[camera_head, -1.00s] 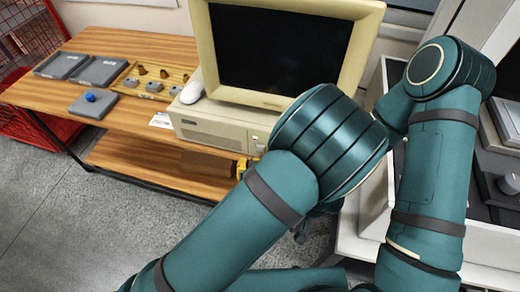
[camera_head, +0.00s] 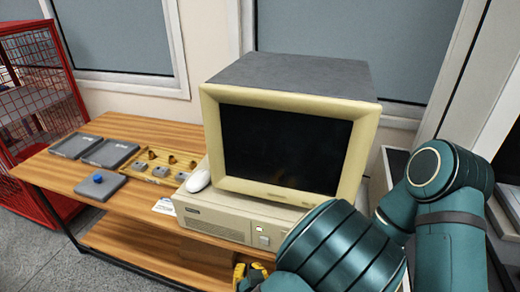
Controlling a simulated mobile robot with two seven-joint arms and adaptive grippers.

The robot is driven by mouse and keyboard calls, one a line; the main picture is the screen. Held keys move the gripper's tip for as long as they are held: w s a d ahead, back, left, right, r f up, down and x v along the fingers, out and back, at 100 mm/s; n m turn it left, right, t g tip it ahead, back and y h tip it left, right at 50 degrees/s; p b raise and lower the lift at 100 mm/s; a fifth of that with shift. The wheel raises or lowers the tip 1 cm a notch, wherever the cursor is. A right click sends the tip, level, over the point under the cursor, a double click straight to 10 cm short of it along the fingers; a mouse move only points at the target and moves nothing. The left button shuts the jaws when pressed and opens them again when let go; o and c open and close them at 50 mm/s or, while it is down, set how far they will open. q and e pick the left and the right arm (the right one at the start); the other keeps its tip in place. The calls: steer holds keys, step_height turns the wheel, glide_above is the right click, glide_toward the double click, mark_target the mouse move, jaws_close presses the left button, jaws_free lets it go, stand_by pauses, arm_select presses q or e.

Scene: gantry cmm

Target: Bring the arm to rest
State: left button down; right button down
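My teal arm (camera_head: 340,250) fills the lower right of the head view. It bends at a joint low in the middle and again at a joint further right, in front of the computer and the right-hand bench. My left gripper cannot be made out clearly; a small dark part shows beside the arm at the bottom edge, and the arm hides most of that area. Whether its fingers are open or shut does not show. My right gripper is not in view. No held object can be seen.
A wooden table (camera_head: 52,178) carries a beige computer (camera_head: 218,216) with a monitor (camera_head: 280,150), grey trays (camera_head: 110,152), a wooden tray with small parts and a grey block with a blue knob (camera_head: 98,178). A red mesh cage (camera_head: 38,100) stands left. Grey floor is free at lower left.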

arm_select(q)
steer(key=s+a+f+n+g+h, duration=0.1)
steer(key=s+a+f+g+h, duration=0.5)
steer(key=f+g, duration=0.4)
steer(key=shift+s+a+f+g+h, duration=0.2)
steer(key=shift+s+a+g+h, duration=0.1)
steer(key=shift+s+a+g, duration=0.65)
steer(key=shift+s+d+t, duration=0.1)
steer(key=shift+s+t, duration=0.05)
steer(key=shift+t, duration=0.1)
